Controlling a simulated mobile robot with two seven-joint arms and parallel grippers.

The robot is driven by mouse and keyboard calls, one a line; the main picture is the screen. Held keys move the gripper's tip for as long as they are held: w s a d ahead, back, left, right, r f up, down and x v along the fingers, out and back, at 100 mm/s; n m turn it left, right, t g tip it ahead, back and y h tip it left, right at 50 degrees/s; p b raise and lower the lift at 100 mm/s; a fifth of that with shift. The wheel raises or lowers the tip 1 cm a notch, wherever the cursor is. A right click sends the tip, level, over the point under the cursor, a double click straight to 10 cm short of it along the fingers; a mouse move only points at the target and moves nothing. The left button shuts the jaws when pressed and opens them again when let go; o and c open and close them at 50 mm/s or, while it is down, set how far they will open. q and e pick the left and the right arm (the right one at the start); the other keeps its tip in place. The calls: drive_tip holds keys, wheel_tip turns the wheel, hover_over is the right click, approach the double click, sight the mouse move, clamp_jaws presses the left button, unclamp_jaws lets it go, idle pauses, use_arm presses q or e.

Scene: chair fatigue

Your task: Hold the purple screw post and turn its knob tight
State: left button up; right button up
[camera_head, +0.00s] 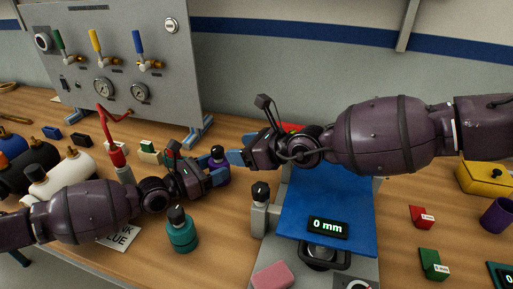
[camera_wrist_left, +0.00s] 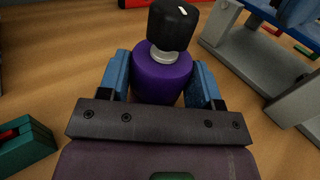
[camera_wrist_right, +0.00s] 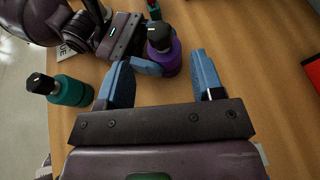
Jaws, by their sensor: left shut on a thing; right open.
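The purple screw post (camera_head: 221,178) stands upright on the table, with a black knob (camera_head: 217,152) on top. In the left wrist view the purple post (camera_wrist_left: 161,75) sits between the blue fingers, and its black knob (camera_wrist_left: 172,24) stands above a pale collar. My left gripper (camera_head: 217,174) is shut on the purple body. My right gripper (camera_head: 237,158) is open and empty, close to the right of the knob.
A teal post (camera_head: 181,232) with a black knob stands in front of my left arm. A blue platform (camera_head: 325,205) with a "0 mm" display and a grey post (camera_head: 259,215) are at right. A valve panel (camera_head: 120,60) stands behind. A pink block (camera_head: 273,276) lies at the front.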

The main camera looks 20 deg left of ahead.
drive_tip(key=shift+v, duration=1.95)
drive_tip(key=shift+f, duration=0.1)
drive_tip(key=n+g, duration=0.5)
approach(221, 148)
drive_tip(key=x, duration=1.1)
